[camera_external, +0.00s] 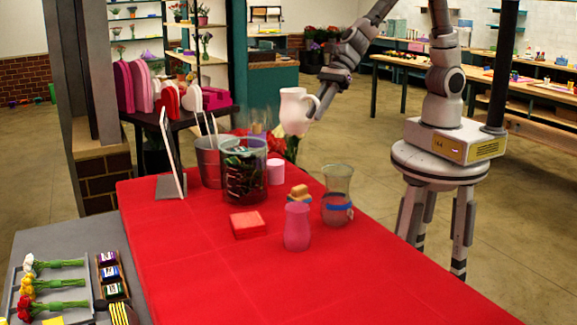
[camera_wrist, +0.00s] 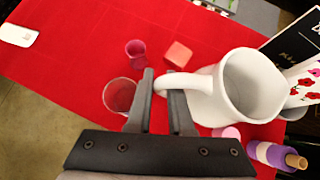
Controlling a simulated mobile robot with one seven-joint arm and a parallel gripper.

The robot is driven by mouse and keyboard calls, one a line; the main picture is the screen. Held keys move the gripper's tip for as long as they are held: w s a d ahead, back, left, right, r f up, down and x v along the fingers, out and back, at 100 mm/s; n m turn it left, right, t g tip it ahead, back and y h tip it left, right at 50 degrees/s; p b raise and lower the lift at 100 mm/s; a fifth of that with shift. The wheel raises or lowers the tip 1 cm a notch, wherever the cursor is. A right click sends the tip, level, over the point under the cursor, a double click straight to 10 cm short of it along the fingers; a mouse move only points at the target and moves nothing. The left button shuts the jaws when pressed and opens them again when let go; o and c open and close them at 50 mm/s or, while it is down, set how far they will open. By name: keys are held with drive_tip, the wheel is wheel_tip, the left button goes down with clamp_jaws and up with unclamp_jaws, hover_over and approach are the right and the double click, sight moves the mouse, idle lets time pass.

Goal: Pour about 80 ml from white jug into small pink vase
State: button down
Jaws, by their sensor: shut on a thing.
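The white jug (camera_external: 295,111) is held in the air above the far right part of the red table in the external view. My gripper (camera_external: 318,108) is shut on its handle; the jug looks upright. In the wrist view the gripper (camera_wrist: 161,88) closes on the handle, and the jug (camera_wrist: 240,88) shows its open mouth; I cannot make out the water level inside. The small pink vase (camera_external: 297,227) stands upright on the table, nearer the camera than the jug and apart from it. It also shows in the wrist view (camera_wrist: 136,50).
A clear glass vase with a blue band (camera_external: 337,190) stands close right of the pink vase. A red block (camera_external: 248,224), a pink cup (camera_external: 275,170), a dark-filled glass container (camera_external: 244,172), a metal bucket (camera_external: 208,163) and a tilted board (camera_external: 172,155) are near. The table's front is clear.

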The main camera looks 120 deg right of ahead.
drive_tip(key=shift+a+f+b, duration=0.3)
drive_tip(key=shift+f+b, duration=0.15)
drive_tip(key=shift+f, duration=0.05)
drive_tip(key=shift+n, duration=0.8)
drive_tip(key=w+a+f+b, duration=0.1)
drive_tip(key=a+f+b, duration=0.5)
drive_tip(key=a, duration=0.3)
drive_tip(key=w+a+f+b, duration=0.1)
drive_tip(key=a+f+b, duration=0.5)
drive_tip(key=a, duration=0.4)
drive_tip(key=w+a+f+b, duration=0.1)
drive_tip(key=a+f+b, duration=0.5)
drive_tip(key=a, duration=0.4)
drive_tip(key=shift+f+b, duration=0.4)
drive_tip(key=shift+f, duration=0.35)
drive_tip(key=shift+a+f+b, duration=0.3)
drive_tip(key=shift+a+f, duration=0.1)
drive_tip(key=shift+a, duration=0.1)
